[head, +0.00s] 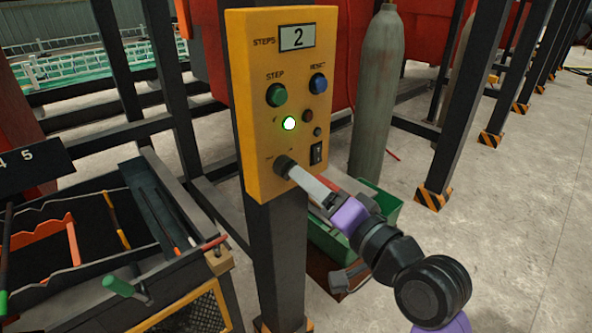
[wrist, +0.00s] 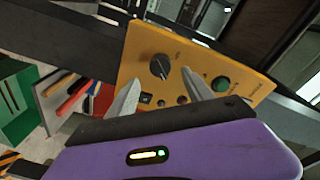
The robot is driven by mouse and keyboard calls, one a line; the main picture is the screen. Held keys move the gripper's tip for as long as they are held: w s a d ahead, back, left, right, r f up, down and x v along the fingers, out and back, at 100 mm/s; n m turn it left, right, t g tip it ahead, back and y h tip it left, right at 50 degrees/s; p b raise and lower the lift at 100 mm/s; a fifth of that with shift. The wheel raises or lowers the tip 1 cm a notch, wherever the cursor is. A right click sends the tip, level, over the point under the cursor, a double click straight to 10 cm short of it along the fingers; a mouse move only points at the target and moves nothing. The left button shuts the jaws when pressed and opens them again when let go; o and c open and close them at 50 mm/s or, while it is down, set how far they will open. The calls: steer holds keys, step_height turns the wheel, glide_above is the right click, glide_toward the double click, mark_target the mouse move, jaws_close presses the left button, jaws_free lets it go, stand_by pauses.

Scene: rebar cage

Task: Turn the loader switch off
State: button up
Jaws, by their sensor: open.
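A yellow control panel (head: 247,85) is fixed to a dark post. A black rotary knob (head: 284,163) sits at its lower left, and a black rocker switch (head: 316,154) at its lower right. The labels near them are too small to read. The knob also shows in the wrist view (wrist: 160,66), its pointer line tilted. My gripper (head: 297,171) is at the panel's lower part, close to the knob. In the wrist view my open fingers (wrist: 158,79) appear on either side of the knob, with nothing between them. I cannot tell whether they touch it.
A grey gas cylinder (head: 377,90) stands behind at right. A tool rack (head: 100,235) is at left.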

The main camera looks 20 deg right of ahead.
mark_target(287, 168)
steer(key=x, duration=0.6)
steer(key=shift+p, duration=0.35)
jaws_close()
